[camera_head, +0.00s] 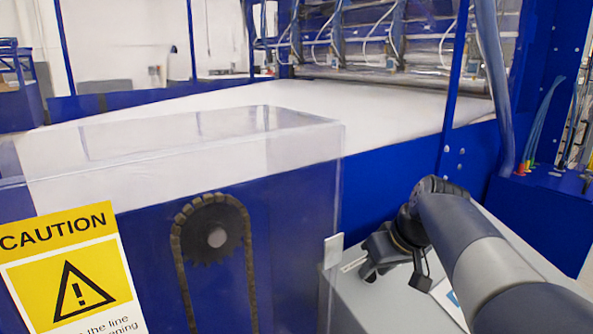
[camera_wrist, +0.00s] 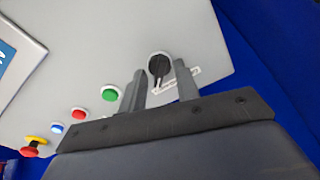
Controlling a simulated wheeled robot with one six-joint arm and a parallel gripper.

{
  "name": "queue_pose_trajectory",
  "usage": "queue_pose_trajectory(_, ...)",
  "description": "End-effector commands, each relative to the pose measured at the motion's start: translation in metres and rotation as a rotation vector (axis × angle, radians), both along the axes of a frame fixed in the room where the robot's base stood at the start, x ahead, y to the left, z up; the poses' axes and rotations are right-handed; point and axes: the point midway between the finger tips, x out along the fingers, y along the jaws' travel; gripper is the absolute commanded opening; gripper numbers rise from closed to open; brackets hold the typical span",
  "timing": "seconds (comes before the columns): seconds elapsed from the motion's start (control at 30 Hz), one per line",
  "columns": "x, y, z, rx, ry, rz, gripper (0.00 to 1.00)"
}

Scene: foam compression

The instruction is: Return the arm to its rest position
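In the head view my gripper (camera_head: 372,270) hangs at the end of my arm, over the left part of the grey control box (camera_head: 375,308).
The panel carries a green button (camera_wrist: 110,93), a red button (camera_wrist: 79,113) and a red-and-yellow emergency stop (camera_wrist: 34,146). To the left stands a blue machine with a clear guard (camera_head: 300,170), a chain sprocket (camera_head: 213,232) and a caution sign (camera_head: 70,270). White foam (camera_head: 400,112) lies behind.

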Motion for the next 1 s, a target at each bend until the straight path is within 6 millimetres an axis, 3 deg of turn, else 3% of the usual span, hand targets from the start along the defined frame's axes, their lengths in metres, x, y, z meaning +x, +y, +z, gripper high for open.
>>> queue_pose_trajectory(1.0, 0.0014, -0.0014, 0.0004, -0.246, -0.178, 0.751, 0.31)
